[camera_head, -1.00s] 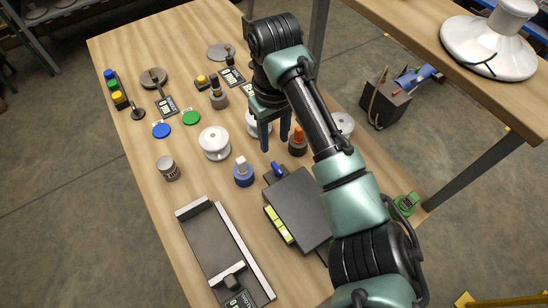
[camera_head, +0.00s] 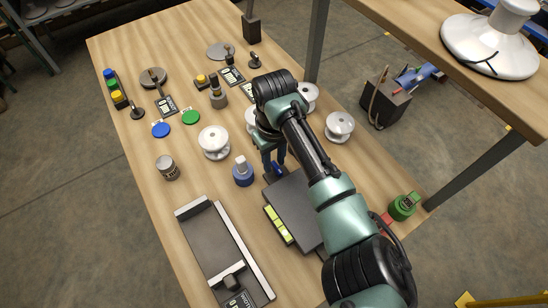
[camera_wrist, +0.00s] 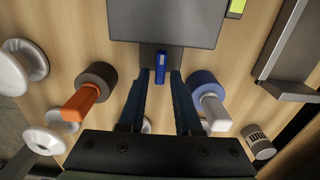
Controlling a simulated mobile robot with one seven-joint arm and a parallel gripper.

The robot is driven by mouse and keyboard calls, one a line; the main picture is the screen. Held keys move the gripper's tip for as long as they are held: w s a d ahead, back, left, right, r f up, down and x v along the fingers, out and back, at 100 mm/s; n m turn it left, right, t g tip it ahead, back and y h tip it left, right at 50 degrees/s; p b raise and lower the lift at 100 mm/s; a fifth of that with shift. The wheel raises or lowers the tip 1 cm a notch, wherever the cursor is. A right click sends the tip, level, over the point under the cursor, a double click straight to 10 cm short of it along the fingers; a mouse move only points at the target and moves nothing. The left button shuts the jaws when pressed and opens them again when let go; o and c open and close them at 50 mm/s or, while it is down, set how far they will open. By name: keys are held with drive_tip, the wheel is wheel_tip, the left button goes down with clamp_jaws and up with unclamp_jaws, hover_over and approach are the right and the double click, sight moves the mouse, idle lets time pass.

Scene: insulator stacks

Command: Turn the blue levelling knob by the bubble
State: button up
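The blue levelling knob (camera_head: 278,168) sits on a small tab at the edge of a dark grey plate (camera_head: 298,205). In the wrist view the knob (camera_wrist: 161,66) is upright in the picture, just under the plate (camera_wrist: 168,22). The yellow-green bubble level (camera_head: 278,225) lies along the plate's left side; its end (camera_wrist: 236,8) shows at the top right of the wrist view. My gripper (camera_wrist: 162,78) is open and empty. Its two blue fingers point at the knob, one on each side, with gaps; contact is not visible. In the head view my gripper (camera_head: 273,167) partly hides the tab.
An orange-topped bottle (camera_wrist: 92,92) and a blue-based bottle (camera_wrist: 207,98) flank the fingers. White insulators (camera_head: 214,142) stand nearby. A grey tin (camera_head: 168,168) and a long tray (camera_head: 222,250) are at the left. Bare tabletop lies left of the tin.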

clamp_jaws()
drive_tip(key=shift+r, duration=0.1)
drive_tip(key=shift+r+m+p, duration=0.1)
drive_tip(key=shift+m+p, duration=0.9)
drive_tip(key=shift+p, duration=0.15)
drive_tip(key=m+p, duration=0.2)
drive_tip(key=m, duration=0.1)
drive_tip(key=shift+d+m+p, duration=0.2)
drive_tip(key=shift+m+p, duration=0.1)
drive_tip(key=shift+p, duration=0.1)
drive_tip(key=m+p, duration=0.2)
drive_tip(key=m, duration=0.2)
drive_tip(key=shift+d, duration=0.2)
drive_tip(key=shift+d+m+p, duration=0.15)
drive_tip(key=shift+m+p, duration=0.3)
drive_tip(key=shift+m, duration=0.95)
